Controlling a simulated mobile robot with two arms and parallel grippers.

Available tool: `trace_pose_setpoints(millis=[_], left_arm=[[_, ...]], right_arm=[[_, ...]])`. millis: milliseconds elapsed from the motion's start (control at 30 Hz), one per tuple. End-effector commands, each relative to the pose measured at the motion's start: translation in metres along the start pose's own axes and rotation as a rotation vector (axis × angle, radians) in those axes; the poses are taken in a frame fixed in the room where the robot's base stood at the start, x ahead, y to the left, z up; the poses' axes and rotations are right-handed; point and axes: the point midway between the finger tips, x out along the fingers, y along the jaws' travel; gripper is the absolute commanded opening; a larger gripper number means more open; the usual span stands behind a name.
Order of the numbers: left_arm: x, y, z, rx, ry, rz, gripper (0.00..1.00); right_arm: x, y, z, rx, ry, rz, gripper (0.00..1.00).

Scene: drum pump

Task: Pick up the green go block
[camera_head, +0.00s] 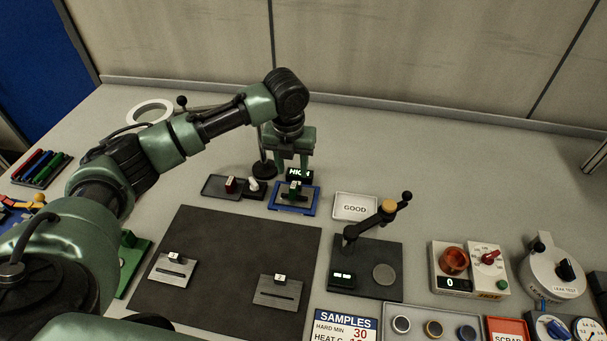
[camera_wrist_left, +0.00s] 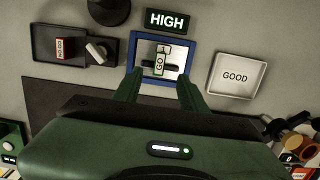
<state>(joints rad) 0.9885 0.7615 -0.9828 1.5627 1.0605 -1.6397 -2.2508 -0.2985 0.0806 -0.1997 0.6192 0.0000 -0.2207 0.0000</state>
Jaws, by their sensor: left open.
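The green go block (camera_head: 294,190) stands on a silver slotted plate in a blue-framed fixture (camera_head: 275,203) at the back middle of the bench. Its "GO" label faces up in the left wrist view (camera_wrist_left: 159,66). My left gripper (camera_head: 287,172) is open above the fixture, its fingers pointing down. In the left wrist view its two green fingers (camera_wrist_left: 162,82) are spread to either side of the block, with a gap on both sides. I cannot tell whether the fingertips have reached the block's height. My right gripper is not in view.
A dark tray (camera_wrist_left: 43,58) holds a red "NO GO" block (camera_wrist_left: 66,48) left of the fixture, with a black-and-white knob (camera_wrist_left: 97,50) between them. A "HIGH" display (camera_wrist_left: 167,21) stands behind. A white "GOOD" tray (camera_head: 355,198) is at the right.

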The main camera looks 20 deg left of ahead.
Motion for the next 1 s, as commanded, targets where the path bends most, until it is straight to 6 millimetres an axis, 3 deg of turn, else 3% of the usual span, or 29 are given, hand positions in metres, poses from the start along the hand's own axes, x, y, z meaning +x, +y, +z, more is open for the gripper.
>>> trace_pose_setpoints(millis=[367, 600, 900, 1000], left_arm=[[0.037, 0.000, -0.002, 0.000, 0.005, 0.002, 0.42], [0.071, 0.000, -0.002, 0.001, 0.002, 0.001, 0.42], [0.078, 0.000, -0.002, 0.001, 0.000, 0.001, 0.42], [0.078, 0.000, -0.002, 0.001, 0.000, 0.001, 0.14]], right_arm=[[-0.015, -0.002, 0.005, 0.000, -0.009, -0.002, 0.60], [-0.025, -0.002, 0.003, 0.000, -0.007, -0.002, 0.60], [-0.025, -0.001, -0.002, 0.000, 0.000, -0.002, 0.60], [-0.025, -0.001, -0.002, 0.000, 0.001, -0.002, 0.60]])
